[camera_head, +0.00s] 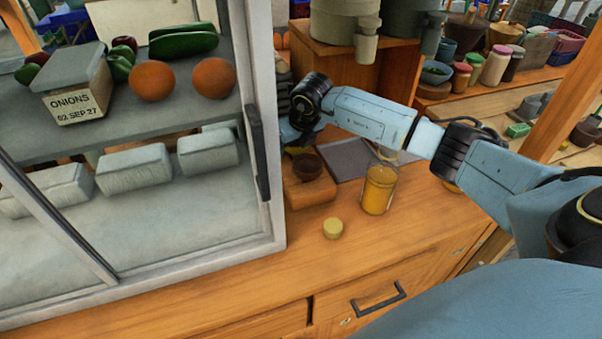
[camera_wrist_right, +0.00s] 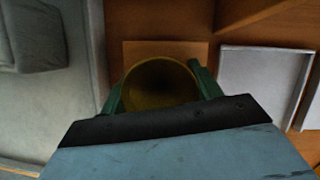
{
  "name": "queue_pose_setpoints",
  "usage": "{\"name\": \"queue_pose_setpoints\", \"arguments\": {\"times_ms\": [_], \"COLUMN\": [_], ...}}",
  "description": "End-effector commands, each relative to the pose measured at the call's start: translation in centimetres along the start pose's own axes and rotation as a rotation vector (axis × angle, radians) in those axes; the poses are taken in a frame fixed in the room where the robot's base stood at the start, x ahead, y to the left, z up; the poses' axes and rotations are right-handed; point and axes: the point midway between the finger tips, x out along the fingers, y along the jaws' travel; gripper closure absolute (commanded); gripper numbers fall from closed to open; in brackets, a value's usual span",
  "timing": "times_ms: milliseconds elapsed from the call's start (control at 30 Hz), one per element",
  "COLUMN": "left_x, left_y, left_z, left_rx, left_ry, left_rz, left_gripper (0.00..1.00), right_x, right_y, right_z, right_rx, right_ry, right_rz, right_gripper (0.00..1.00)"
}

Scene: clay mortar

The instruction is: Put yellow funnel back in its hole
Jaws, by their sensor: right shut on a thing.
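The yellow funnel (camera_wrist_right: 160,84) is in the right wrist view, seen from above with its round mouth toward the camera. My right gripper (camera_wrist_right: 161,80) has its two green fingers on either side of the funnel and is shut on it. A wooden block (camera_wrist_right: 165,47) shows behind the funnel; its hole and the funnel's lower end are hidden. In the head view my right arm reaches left to the cabinet's edge, and the hand and funnel are mostly hidden behind the wrist. My left gripper is not in view.
A brown cup (camera_head: 307,167) sits on a wooden block (camera_head: 310,190) by the glass cabinet (camera_head: 262,165). A jar with yellow contents (camera_head: 379,190) and a round yellow lid (camera_head: 333,228) stand on the counter. A grey tray (camera_head: 348,158) lies behind.

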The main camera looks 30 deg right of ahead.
Motion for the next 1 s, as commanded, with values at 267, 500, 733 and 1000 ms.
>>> {"name": "queue_pose_setpoints", "arguments": {"times_ms": [267,500,733,1000], "left_x": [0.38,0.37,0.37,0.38], "left_y": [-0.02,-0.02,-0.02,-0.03], "left_z": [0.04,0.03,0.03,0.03], "left_rx": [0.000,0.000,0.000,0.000], "left_ry": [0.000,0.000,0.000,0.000], "left_rz": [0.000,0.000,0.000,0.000], "left_gripper": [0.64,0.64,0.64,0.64], "right_x": [0.53,0.59,0.65,0.69], "right_y": [0.02,0.03,-0.12,-0.36], "right_z": [-0.25,-0.34,-0.42,-0.47], "right_rx": [0.000,0.000,0.001,0.003], "right_ry": [0.001,0.004,0.006,0.008], "right_rz": [0.000,0.000,-0.003,-0.008], "right_gripper": [0.59,0.36,0.11,0.11]}}
